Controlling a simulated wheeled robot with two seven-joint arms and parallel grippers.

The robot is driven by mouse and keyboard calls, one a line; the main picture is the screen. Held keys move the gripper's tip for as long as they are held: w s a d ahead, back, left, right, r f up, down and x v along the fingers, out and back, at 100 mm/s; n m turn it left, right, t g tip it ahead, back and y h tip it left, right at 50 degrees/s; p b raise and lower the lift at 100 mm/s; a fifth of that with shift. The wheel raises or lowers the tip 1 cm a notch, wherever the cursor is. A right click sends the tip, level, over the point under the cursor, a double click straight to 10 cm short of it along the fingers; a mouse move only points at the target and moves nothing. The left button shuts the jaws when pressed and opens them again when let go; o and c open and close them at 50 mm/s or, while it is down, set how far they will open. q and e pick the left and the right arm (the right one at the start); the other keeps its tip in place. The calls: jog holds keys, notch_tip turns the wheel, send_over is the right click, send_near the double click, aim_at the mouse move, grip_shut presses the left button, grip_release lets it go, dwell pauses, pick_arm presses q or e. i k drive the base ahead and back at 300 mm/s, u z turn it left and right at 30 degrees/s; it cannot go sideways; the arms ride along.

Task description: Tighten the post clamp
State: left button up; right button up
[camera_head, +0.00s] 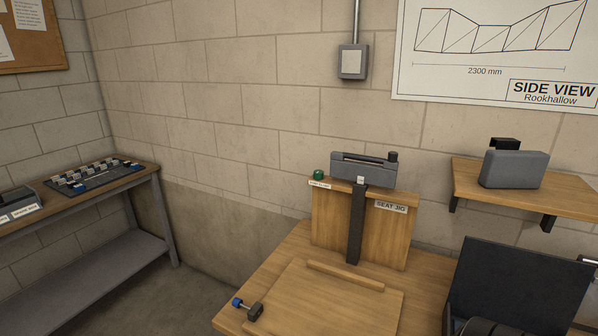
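A wooden board labelled "SEAT JIG" (390,206) stands upright on a wooden bench. A dark upright bar (356,225) runs up its front. A grey block-like fixture (362,168) sits across the top, with a dark knob (393,156) at its right end and a small pale piece at its middle. No part is labelled as the post clamp, so I cannot tell which it is. A small dark piece (255,312) with a blue-ended rod (238,303) lies at the bench's front left. Neither gripper is in view.
A green knob (319,175) sits by the board's top left corner. A flat wooden panel (335,305) covers the bench front. A large black open case-like object (520,285) fills the lower right. A wall shelf (520,187) holds a grey case. A side table (80,205) stands left.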

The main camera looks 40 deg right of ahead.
aim_at(319, 174)
jog(key=i, duration=0.45)
jog(key=z, duration=2.25)
